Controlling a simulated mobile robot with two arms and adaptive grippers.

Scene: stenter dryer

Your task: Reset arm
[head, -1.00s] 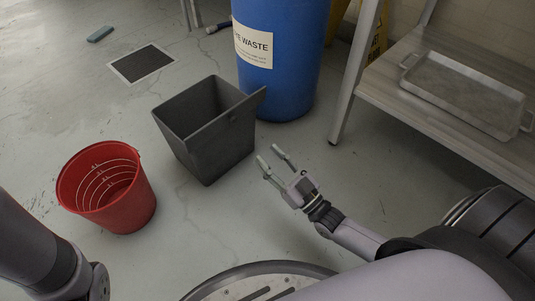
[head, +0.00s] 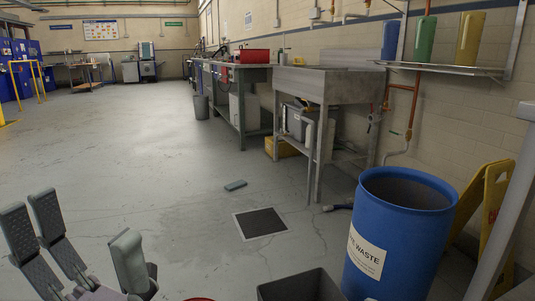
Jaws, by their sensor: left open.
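My left gripper (head: 88,240) is at the lower left of the head view, raised close to the camera. Its grey padded fingers point up and stand apart, with nothing between them. My right gripper is outside the head view.
A blue waste drum (head: 392,235) stands at the lower right. The grey bin (head: 300,286) shows only its top beside it. A metal sink (head: 325,84) lines the wall. The floor at left is clear.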

